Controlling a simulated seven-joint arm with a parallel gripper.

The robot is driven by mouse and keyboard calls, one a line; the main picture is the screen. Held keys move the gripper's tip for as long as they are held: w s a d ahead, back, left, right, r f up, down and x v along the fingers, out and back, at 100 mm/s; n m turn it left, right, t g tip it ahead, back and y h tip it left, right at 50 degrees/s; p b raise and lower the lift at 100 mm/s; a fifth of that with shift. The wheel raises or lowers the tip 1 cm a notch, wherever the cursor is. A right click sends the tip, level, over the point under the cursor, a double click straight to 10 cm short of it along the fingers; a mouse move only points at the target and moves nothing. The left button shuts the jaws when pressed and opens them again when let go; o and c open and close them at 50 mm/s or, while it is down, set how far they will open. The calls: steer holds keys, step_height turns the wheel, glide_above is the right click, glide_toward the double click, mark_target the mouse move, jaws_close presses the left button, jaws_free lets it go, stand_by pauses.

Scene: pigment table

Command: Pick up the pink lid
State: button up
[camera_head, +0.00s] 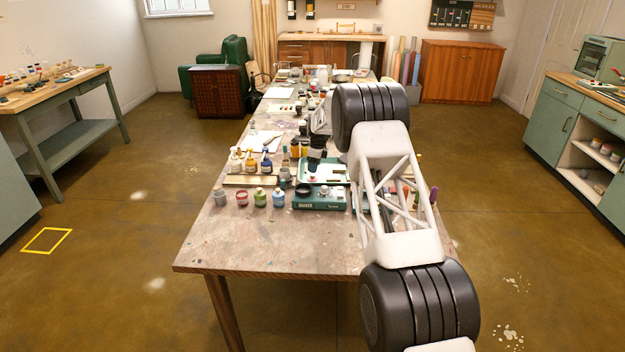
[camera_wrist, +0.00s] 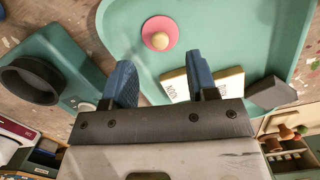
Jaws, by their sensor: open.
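The pink lid (camera_wrist: 148,32), a round disc with a pale tan knob, lies on the teal tray (camera_wrist: 118,20) in the wrist view. My gripper (camera_wrist: 162,60) has its two blue fingers spread apart with nothing held between them. The lid shows beyond the fingertips, roughly in line with the gap.
A white and yellow lettered block (camera_wrist: 175,87) lies on the tray near the right finger. A teal device (camera_head: 320,202) with a black ring (camera_wrist: 30,80) stands beside the tray. Several paint jars (camera_head: 260,197) stand to the left. The table's front left (camera_head: 230,240) is clear.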

mark_target(313, 175)
steer(key=shift+a+f, duration=0.15)
steer(key=shift+f, duration=1.15)
steer(key=shift+a+f, duration=0.15)
steer(key=shift+f, duration=1.1)
steer(key=shift+f, duration=0.1)
jaws_close()
